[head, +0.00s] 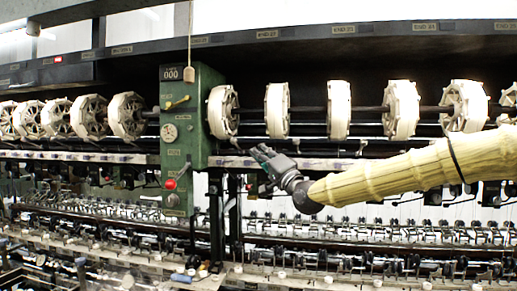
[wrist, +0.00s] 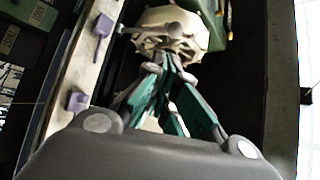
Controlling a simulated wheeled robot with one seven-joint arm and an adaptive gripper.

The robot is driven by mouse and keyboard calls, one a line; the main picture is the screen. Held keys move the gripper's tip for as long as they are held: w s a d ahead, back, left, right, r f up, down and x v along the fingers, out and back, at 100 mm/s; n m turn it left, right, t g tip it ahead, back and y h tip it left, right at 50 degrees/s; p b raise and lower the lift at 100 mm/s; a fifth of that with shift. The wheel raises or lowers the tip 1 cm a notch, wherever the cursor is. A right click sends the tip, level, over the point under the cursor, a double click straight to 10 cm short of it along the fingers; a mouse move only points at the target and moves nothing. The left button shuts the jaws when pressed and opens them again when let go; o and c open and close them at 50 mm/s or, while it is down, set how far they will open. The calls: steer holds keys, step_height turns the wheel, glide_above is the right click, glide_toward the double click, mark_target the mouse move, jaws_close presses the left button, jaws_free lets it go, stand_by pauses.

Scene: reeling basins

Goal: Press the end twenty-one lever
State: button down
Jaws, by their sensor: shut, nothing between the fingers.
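My gripper (head: 259,152) is shut and empty. It is at the rail below the row of reels, just right of the green control box. In the wrist view its fingertips (wrist: 166,60) meet in front of a white reel (wrist: 172,30), which looks farther off. A purple lever (wrist: 103,25) and a second purple lever (wrist: 76,101) stand on the pale rail (wrist: 88,70) left of the fingers, apart from them. I cannot read which is the end twenty-one lever.
The green control box (head: 198,115) carries a yellow handle (head: 177,102), a gauge (head: 169,133) and a red knob (head: 170,184). White reels (head: 277,110) line the machine. A cord with a wooden pull (head: 190,75) hangs by the box. Basins and fittings (head: 350,235) fill the space below.

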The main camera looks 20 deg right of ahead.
mark_target(237, 145)
steer(key=r+p+x, duration=0.1)
steer(key=p+x, duration=0.2)
steer(key=x, duration=0.4)
steer(key=shift+a+p, duration=0.25)
steer(key=shift+p, duration=0.05)
steer(key=shift+w, duration=0.15)
